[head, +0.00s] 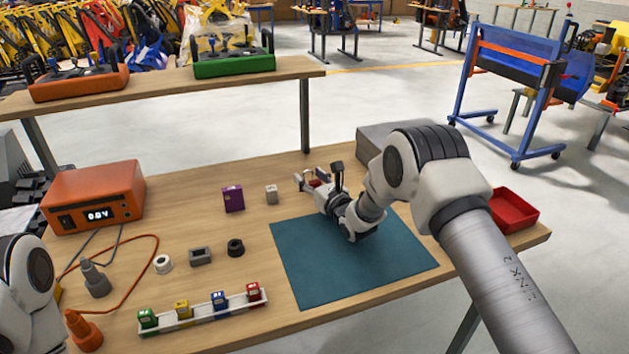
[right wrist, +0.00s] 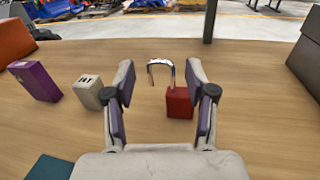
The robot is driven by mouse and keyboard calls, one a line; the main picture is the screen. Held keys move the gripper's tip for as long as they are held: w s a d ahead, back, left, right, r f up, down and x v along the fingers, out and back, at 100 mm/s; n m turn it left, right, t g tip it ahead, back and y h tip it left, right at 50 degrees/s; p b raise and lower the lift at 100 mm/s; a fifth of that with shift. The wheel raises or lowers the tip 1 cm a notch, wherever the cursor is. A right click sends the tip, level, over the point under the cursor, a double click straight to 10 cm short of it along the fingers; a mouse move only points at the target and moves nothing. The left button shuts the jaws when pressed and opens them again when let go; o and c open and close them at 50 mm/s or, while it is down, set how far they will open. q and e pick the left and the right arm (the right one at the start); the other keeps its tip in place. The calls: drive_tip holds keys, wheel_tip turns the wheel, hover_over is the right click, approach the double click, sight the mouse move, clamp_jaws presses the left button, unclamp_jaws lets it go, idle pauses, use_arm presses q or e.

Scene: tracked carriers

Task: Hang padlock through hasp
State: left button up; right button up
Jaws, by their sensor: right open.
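A red padlock (right wrist: 180,103) with a silver shackle (right wrist: 161,64) is on the wooden table, seen between my right gripper's fingers in the right wrist view. Its body lies nearer the right finger, and the shackle shows beyond it. In the head view its red body (head: 322,174) is small and partly hidden by my gripper. My right gripper (head: 316,178) is open around the padlock's place; I cannot tell whether a finger touches it. It also shows in the right wrist view (right wrist: 160,78). I cannot make out a hasp. My left arm shows at the left edge, its gripper out of view.
A purple box (head: 232,198) and a small grey block (head: 271,194) stand left of my right gripper. A grey case (head: 385,136) is behind my arm, with a red tray (head: 516,212) at right. A teal mat (head: 310,270) is clear in front. A white rack (head: 203,317) holds small coloured blocks.

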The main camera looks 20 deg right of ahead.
drive_tip(key=shift+x, duration=1.05)
drive_tip(key=shift+s, duration=0.1)
clamp_jaws()
drive_tip(key=shift+r, duration=0.1)
